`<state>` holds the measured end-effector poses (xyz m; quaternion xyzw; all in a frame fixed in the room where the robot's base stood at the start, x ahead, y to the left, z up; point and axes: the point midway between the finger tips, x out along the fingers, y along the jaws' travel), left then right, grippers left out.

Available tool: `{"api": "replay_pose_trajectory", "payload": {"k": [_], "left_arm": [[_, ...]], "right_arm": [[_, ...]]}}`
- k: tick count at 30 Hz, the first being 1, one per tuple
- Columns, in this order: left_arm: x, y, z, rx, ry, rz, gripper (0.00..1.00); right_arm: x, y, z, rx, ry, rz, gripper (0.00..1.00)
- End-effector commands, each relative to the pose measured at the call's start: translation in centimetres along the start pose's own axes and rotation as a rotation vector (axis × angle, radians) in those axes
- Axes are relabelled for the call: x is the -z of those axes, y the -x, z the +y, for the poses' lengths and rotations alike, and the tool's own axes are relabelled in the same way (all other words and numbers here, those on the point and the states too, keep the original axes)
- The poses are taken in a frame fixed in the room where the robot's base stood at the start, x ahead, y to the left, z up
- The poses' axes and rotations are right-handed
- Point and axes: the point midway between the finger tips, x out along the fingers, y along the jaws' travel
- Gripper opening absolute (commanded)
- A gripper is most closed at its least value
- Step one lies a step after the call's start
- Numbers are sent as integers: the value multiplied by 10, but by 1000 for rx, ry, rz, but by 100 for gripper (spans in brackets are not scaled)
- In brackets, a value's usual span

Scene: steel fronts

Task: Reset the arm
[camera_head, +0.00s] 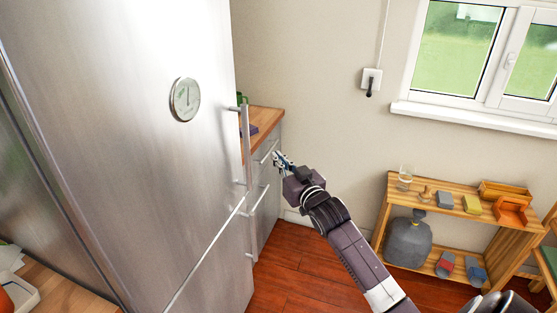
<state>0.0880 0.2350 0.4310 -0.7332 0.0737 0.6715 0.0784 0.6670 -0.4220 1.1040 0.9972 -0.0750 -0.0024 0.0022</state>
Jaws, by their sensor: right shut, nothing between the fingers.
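My right gripper (281,159) is near the middle of the head view, at the end of my outstretched right arm, which comes in from the lower right. Its fingers are shut with nothing between them. It is in front of the grey drawer cabinet (268,190), close to the upper bar handle (269,151); I cannot tell whether it touches it. My left gripper is not in view.
A tall steel fridge (130,130) with long bar handles fills the left. A wooden shelf (448,205) with small items and a grey sack (407,240) stands at the right. Red wooden floor (300,265) is free between them. A window (480,55) is at upper right.

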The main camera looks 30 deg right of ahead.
Motion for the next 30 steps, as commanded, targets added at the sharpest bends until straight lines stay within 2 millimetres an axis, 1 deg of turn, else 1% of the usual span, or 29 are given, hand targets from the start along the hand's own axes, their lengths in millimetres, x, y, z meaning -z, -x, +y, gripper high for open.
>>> {"api": "replay_pose_trajectory", "payload": {"k": [12, 14, 16, 17, 20, 21, 23, 24, 26, 27, 29, 30], "left_arm": [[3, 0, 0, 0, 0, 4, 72], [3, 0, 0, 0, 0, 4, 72], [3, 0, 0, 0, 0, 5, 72], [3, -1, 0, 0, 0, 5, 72], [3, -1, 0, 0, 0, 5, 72], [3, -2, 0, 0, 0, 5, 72], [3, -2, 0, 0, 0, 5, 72], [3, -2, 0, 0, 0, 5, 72], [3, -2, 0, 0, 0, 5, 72], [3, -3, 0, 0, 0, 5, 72], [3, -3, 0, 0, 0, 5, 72], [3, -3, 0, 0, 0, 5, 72]], "right_arm": [[-1, 0, 0, 0, 1, -2, 0], [-8, 0, 0, -1, 1, -12, 0], [-25, 0, 0, -2, 2, -39, 0], [-36, 0, -1, -3, 3, -57, 0], [-88, 3, -2, -7, 10, -137, 0], [-113, 6, -4, -7, 14, -177, 0], [-153, 13, -6, -8, 20, -240, 0], [-179, 19, -8, -7, 25, -281, 0], [-217, 30, -11, -5, 35, -342, 0], [-242, 39, -13, -3, 40, -382, 0], [-279, 54, -16, 1, 50, -443, 0], [-304, 65, -19, 5, 57, -484, 0]]}}
